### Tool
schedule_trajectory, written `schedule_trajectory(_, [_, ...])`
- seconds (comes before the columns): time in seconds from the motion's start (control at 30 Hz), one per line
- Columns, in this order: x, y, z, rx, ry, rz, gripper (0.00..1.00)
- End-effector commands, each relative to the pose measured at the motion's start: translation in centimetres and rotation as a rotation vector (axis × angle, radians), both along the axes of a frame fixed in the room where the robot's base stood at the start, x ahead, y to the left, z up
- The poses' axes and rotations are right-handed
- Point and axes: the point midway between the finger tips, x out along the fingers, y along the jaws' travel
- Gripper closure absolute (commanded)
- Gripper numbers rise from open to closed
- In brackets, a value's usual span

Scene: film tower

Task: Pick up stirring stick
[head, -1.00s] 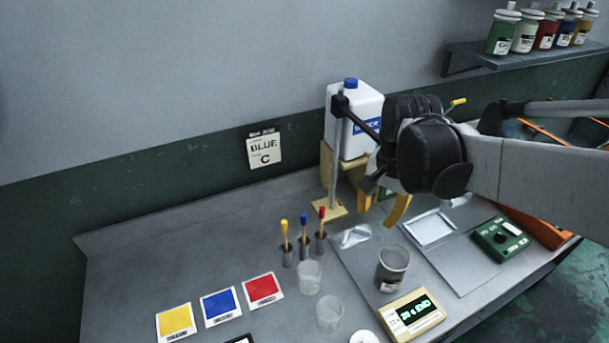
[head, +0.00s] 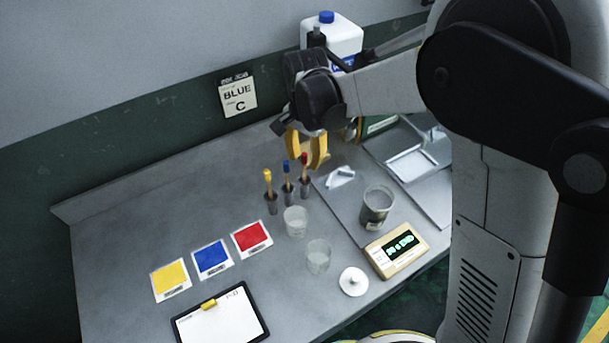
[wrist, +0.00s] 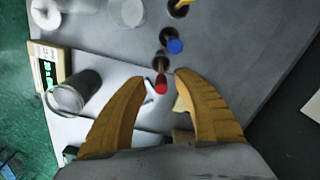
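Three stirring sticks stand upright in small dark holders on the bench: yellow-topped (head: 267,176), blue-topped (head: 287,168) and red-topped (head: 304,161). My gripper (head: 306,156) has yellow fingers, is open and points down at the red-topped stick. In the wrist view, the red top (wrist: 161,84) shows between the spread fingers (wrist: 162,77), with a gap on each side. The blue top (wrist: 174,46) and the yellow-topped stick (wrist: 181,7) lie beyond the fingertips. I cannot tell how far the fingertips are above the red top.
Two clear beakers (head: 295,222) (head: 318,256) stand close in front of the sticks. A grey cup (head: 376,206) and a scale display (head: 397,249) are to the right. Colour cards (head: 211,259) and a clipboard (head: 220,318) lie front left. A white jug (head: 331,37) stands behind.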

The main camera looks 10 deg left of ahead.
Motion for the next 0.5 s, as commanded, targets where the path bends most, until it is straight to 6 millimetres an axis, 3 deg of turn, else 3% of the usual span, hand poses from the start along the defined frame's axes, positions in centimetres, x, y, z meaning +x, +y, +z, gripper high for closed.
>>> schedule_trajectory(0.2, [-0.1, 0.1, -3.6, 0.0, 0.0, 0.0, 0.64])
schedule_trajectory(0.43, [-0.1, 0.1, -3.8, 0.0, 0.0, 0.0, 0.64])
schedule_trajectory(0.47, [-0.1, 0.1, -3.8, 0.0, 0.0, 0.0, 0.68])
schedule_trajectory(0.5, [-0.1, 0.1, -3.8, 0.0, 0.0, 0.0, 0.8])
